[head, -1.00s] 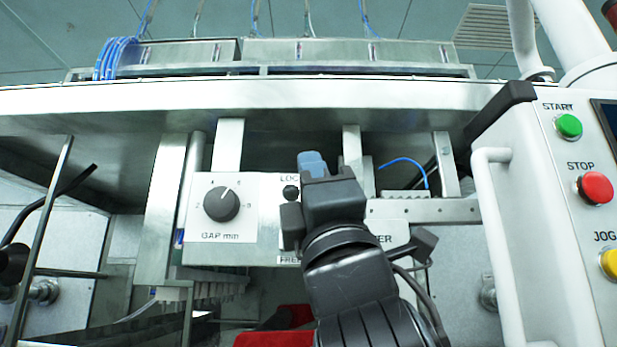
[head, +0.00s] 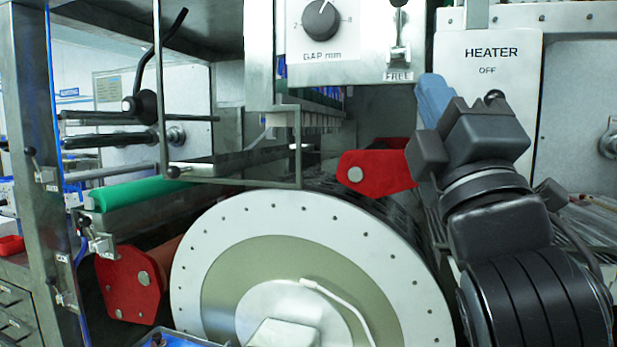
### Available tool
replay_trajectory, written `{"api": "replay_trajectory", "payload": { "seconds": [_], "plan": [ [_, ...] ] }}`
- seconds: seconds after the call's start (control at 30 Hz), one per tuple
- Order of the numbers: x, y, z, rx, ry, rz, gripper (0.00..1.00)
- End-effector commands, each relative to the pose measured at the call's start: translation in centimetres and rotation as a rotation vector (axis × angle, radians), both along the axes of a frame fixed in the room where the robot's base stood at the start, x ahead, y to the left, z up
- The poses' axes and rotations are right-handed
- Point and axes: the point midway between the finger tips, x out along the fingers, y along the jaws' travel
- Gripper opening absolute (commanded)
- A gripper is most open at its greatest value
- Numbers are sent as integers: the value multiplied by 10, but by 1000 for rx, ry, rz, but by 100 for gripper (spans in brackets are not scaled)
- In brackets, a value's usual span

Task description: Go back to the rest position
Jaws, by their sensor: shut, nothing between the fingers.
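My gripper (head: 430,95) is at the right in the head view, at the end of my black arm. Its blue fingertips are together and hold nothing. It is in front of the gap between the machine's centre and the heater panel (head: 488,75), to the right of the lock lever (head: 400,50) marked FREE. It looks apart from the lever, though the depth is hard to tell. The gap knob (head: 321,20) is at the top, on a white panel.
A large white drum disc (head: 310,215) fills the lower middle. A red bracket (head: 375,172) is left of my gripper, and another red bracket (head: 130,285) is at lower left. A green roller (head: 140,192) and a steel post (head: 50,150) stand at left.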

Motion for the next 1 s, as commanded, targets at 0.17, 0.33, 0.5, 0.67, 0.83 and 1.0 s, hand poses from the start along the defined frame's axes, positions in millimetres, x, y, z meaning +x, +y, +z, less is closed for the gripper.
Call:
{"api": "replay_trajectory", "payload": {
  "seconds": [0.17,0.33,0.5,0.67,0.83,1.0],
  "plan": [
    [-5,-7,-87,139,143,126,0],
    [-24,-14,-160,283,264,228,0],
    [-54,-20,-228,438,380,312,0],
    [-91,-26,-285,593,482,373,0],
    [-138,-34,-336,762,581,416,0],
    [-191,-43,-377,937,670,440,0]
  ]
}}
